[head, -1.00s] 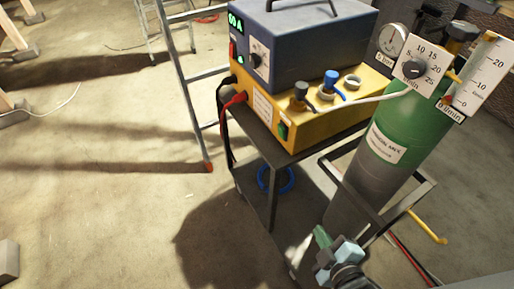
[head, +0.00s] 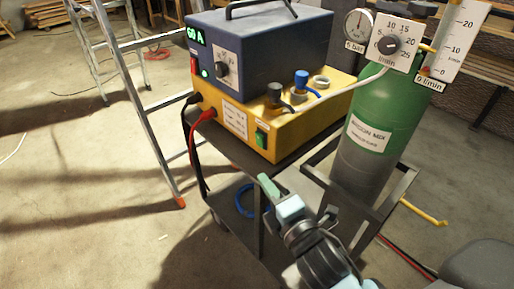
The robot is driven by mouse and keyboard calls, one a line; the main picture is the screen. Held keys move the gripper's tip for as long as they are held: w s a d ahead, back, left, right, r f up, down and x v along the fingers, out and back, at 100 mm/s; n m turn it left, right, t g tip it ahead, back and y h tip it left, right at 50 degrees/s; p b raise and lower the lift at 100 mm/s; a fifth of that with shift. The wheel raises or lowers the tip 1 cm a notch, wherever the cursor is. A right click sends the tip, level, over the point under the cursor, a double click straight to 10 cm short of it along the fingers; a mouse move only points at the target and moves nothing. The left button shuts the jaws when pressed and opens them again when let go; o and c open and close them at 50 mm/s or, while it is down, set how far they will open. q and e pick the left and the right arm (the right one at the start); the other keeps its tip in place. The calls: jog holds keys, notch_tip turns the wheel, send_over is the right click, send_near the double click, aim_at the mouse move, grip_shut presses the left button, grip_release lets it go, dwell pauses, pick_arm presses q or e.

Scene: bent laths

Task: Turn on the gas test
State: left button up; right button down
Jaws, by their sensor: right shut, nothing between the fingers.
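A yellow unit (head: 315,118) on the cart has a small green switch (head: 261,138) on its front, beside a white label too small to read. A green gas cylinder (head: 385,115) labelled argon mix stands to the right. It carries a pressure gauge (head: 359,26) marked 6 bar, a flow dial (head: 389,44) and a flow tube (head: 457,40) whose plate reads 0 l/min. My right gripper (head: 268,186) is shut and empty. In the picture its tips are just below the green switch and apart from it; the depth is unclear. My left gripper is out of view.
A blue power unit (head: 270,58) reading 60 A sits on the yellow unit. Black and red cables hang at the cart's left. A ladder (head: 137,95) stands left of the cart. The cart's frame (head: 405,187) surrounds the cylinder's base. Floor at the left is mostly clear.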

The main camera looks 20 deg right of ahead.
aim_at(260, 140)
jog(key=shift+w, duration=0.1)
jog(key=w, duration=0.3)
jog(key=w+d, duration=0.1)
jog(key=w, duration=0.3)
jog(key=w+d, duration=0.1)
jog(key=w, duration=0.2)
jog(key=shift+w+r+b, duration=0.3)
jog(key=shift+w+r, duration=0.05)
jog(key=shift+w, duration=0.05)
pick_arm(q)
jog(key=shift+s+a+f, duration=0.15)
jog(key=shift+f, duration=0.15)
pick_arm(e)
jog(key=shift+w+d, duration=0.15)
jog(key=shift+d, duration=0.15)
